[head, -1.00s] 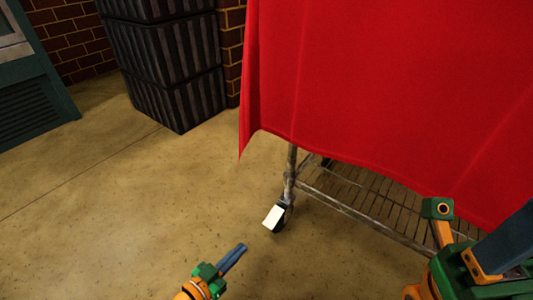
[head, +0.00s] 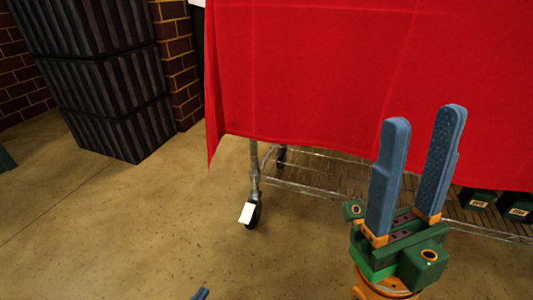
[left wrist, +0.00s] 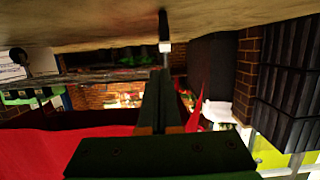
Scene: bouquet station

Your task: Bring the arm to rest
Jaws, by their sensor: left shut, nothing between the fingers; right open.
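My left gripper (head: 200,294) shows only as a blue fingertip at the bottom edge of the head view; the rest of that arm is out of frame. In the left wrist view its two fingers (left wrist: 163,82) lie together, shut with nothing between them. My right gripper (head: 424,118) stands at the right of the head view, its two blue fingers pointing up and apart, empty. It shows in front of the red cloth (head: 300,70), which hangs over a wheeled wire cart (head: 310,190). I cannot tell the gap between them.
A caster with a white tag (head: 247,213) stands at the cart's near left corner. Dark ribbed crates (head: 95,75) are stacked by a brick wall at the left. Small dark green containers (head: 478,201) sit on the cart's lower shelf. The concrete floor (head: 110,220) at left is clear.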

